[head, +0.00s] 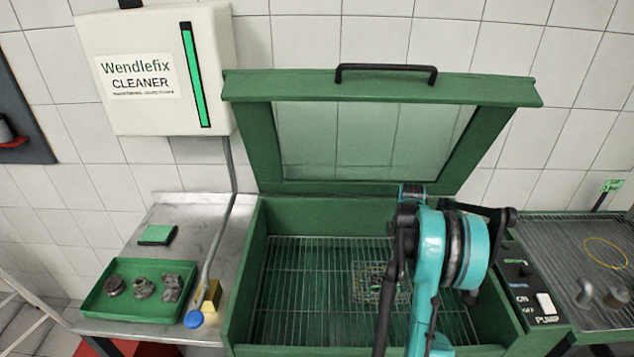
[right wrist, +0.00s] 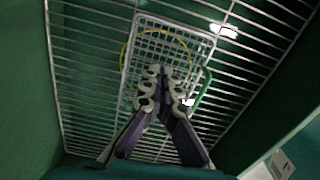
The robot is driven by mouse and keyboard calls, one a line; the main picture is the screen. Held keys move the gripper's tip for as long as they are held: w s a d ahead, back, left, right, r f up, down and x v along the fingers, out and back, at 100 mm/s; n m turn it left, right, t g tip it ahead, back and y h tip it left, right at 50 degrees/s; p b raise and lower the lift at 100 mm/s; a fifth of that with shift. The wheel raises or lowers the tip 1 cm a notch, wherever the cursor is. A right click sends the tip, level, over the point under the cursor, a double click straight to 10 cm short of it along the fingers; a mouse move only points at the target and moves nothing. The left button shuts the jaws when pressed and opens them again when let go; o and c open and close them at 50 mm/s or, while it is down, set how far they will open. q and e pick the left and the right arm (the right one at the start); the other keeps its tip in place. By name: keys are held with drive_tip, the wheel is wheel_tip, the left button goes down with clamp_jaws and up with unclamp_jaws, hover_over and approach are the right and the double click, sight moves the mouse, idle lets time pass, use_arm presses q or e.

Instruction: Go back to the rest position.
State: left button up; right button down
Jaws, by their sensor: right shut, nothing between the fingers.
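My right arm (head: 430,260) reaches down into the open green washer tank (head: 245,275) in the head view and hides part of its right side. In the right wrist view my right gripper (right wrist: 158,74) is shut and empty. It points down over a small wire basket (right wrist: 190,38) on the tank's wire rack (right wrist: 85,75). A yellow ring and a green handle show at the basket. The basket also shows in the head view (head: 368,270), left of my arm. Whether the fingertips touch the basket I cannot tell. My left gripper is not in view.
The green-framed glass lid (head: 375,88) stands open behind the tank. A green tray (head: 100,308) with dirty metal parts lies on the left bench, near a green sponge (head: 157,235) and a blue-knobbed yellow block (head: 210,297). Right are a pump switch (head: 546,303) and a drain rack (head: 610,275).

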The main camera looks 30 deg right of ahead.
drive_tip(key=a+r+m+t+h, duration=0.1)
drive_tip(key=a+r+m, duration=0.2)
drive_tip(key=a+r, duration=0.5)
drive_tip(key=a+r+m+t, duration=0.2)
drive_tip(key=a+r, duration=0.3)
drive_tip(key=a, duration=0.7)
drive_tip(key=s+a+m+t, duration=0.1)
drive_tip(key=s+a+m, duration=0.1)
drive_tip(key=a, duration=0.4)
drive_tip(key=s+a+m+t, duration=0.1)
drive_tip(key=s+a+m, duration=0.2)
drive_tip(key=s+a, duration=0.2)
drive_tip(key=s+a+m+t+y, duration=0.1)
drive_tip(key=s+a+m+t, duration=0.1)
drive_tip(key=a, duration=0.6)
drive_tip(key=shift+s+a+r+m, duration=0.3)
drive_tip(key=shift+s+a, duration=0.05)
drive_tip(key=shift+s, duration=0.5)
